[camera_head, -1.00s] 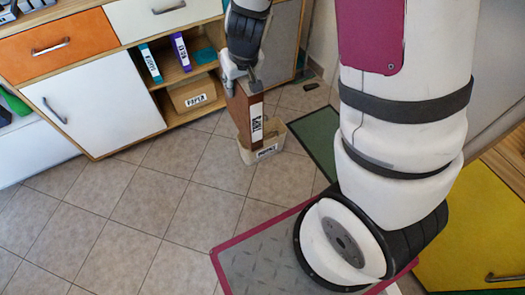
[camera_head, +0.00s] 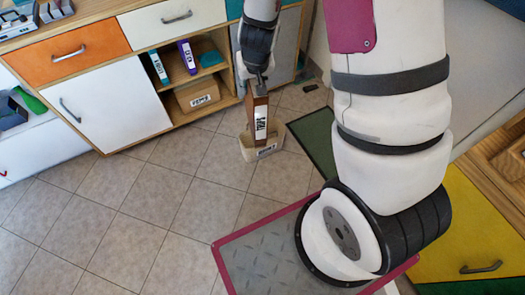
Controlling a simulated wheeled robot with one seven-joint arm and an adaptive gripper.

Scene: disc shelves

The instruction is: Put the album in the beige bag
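The album (camera_head: 261,120) is a brown, upright binder-like box with a white label on its spine. My gripper (camera_head: 257,86) is above it with its fingers at the album's top edge, and looks shut on it. The beige bag (camera_head: 247,150) is an open-topped container with a white label, standing on the tiled floor. The album's lower end is at the bag's opening and overlaps it in the picture. Whether it touches the bag's bottom is hidden.
A cabinet with an orange drawer (camera_head: 65,55) and a white door (camera_head: 115,100) stands behind. Its open shelf holds a teal binder (camera_head: 159,68), a purple binder (camera_head: 187,57) and a brown labelled box (camera_head: 198,95). A green mat (camera_head: 314,140) lies right of the bag. The tiled floor at left is clear.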

